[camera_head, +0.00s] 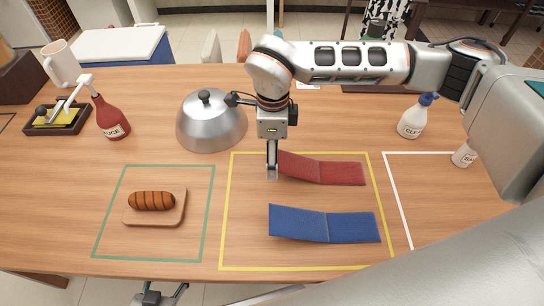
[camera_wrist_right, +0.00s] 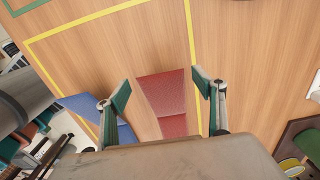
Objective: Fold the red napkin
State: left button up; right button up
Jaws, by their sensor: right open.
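The red napkin (camera_head: 335,171) lies open inside the yellow outline, with a crease across its middle; its left half looks tilted up. My right gripper (camera_head: 272,172) points down at the napkin's left end. In the right wrist view, the red napkin (camera_wrist_right: 165,100) shows between the spread fingers of the right gripper (camera_wrist_right: 161,90), with bare wood around it. The right gripper is open and holds nothing. I cannot tell whether a finger touches the cloth.
A blue napkin (camera_head: 325,224) lies nearer, in the same yellow outline (camera_head: 222,215). A sausage (camera_head: 152,201) on a board (camera_head: 150,221) is at left. A metal dome (camera_head: 210,128), red sauce bottle (camera_head: 112,120) and white bottle (camera_head: 411,122) stand behind. Wood left of the napkins is clear.

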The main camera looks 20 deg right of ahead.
pick_arm(q)
jog(key=shift+w+r, duration=0.15)
jog(key=shift+w, duration=0.15)
pick_arm(e)
jog(key=shift+w+f, duration=0.1)
jog(key=shift+f, duration=1.1)
jog(key=c, duration=1.7)
jog(key=shift+o, duration=0.2)
